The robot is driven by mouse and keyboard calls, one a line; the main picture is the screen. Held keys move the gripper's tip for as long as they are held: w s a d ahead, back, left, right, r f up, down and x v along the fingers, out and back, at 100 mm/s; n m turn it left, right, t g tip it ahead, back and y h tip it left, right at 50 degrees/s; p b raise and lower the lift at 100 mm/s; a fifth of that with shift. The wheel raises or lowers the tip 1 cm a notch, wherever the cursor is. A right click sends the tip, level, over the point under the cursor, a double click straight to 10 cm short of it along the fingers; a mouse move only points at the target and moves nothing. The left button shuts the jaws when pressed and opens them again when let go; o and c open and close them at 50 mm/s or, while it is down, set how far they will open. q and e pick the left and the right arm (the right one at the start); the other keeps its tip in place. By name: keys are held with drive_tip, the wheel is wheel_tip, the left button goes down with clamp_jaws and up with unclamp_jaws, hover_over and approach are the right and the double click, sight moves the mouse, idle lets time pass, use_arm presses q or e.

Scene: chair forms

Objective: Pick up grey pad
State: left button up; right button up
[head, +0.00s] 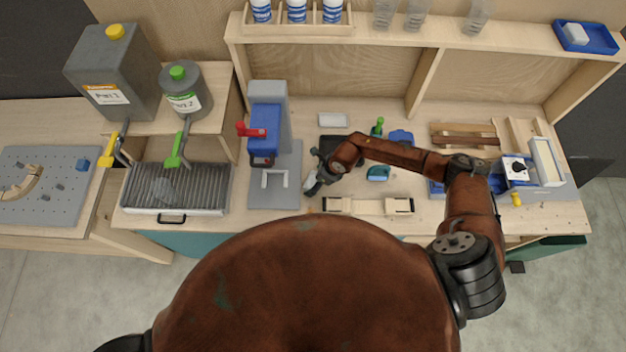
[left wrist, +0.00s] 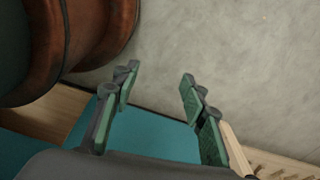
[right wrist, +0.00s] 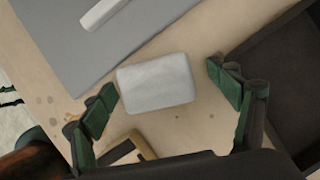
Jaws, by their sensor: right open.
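The grey pad (right wrist: 156,82) is a light grey rounded block lying on the wooden bench top in the right wrist view. In the head view the pad (head: 310,183) shows partly, just right of the press base, beside my gripper. My right gripper (right wrist: 165,90) is open, with one finger on each side of the pad and visible gaps. It shows in the head view (head: 317,178) low over the bench. My left gripper (left wrist: 158,88) is open and empty in the left wrist view, over floor and a teal panel. It is not seen in the head view.
The blue press (head: 265,130) stands on a grey base (head: 286,185) left of the pad. A black tray (right wrist: 285,75) lies close on the other side. A wooden fixture (head: 368,206) is in front. Another pale block (head: 332,120) lies farther back.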

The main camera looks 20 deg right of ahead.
use_arm(q)
drive_tip(key=w, duration=0.4)
use_arm(e)
drive_tip(key=shift+s+r, duration=0.1)
drive_tip(key=shift+s, duration=0.35)
drive_tip(key=shift+w, duration=0.2)
drive_tip(key=c, duration=0.5)
drive_tip(key=shift+s, duration=0.2)
drive_tip(key=c, duration=0.3)
drive_tip(key=shift+w, duration=0.1)
drive_tip(key=c, duration=0.3)
drive_tip(key=shift+r+b, duration=0.45)
drive_tip(key=shift+r, duration=0.15)
use_arm(q)
drive_tip(key=s+f+b, duration=0.3)
drive_tip(key=f+b, duration=0.2)
drive_tip(key=f, duration=0.1)
use_arm(e)
drive_tip(key=shift+s+d+r, duration=1.6)
drive_tip(key=shift+s+r, duration=0.1)
drive_tip(key=shift+r, duration=0.25)
drive_tip(key=shift+s+d+r, duration=1.6)
drive_tip(key=shift+s+r, duration=0.15)
drive_tip(key=shift+r, duration=0.2)
drive_tip(key=shift+s+d+r, duration=1.6)
drive_tip(key=shift+s+r, duration=0.1)
drive_tip(key=shift+r, duration=0.25)
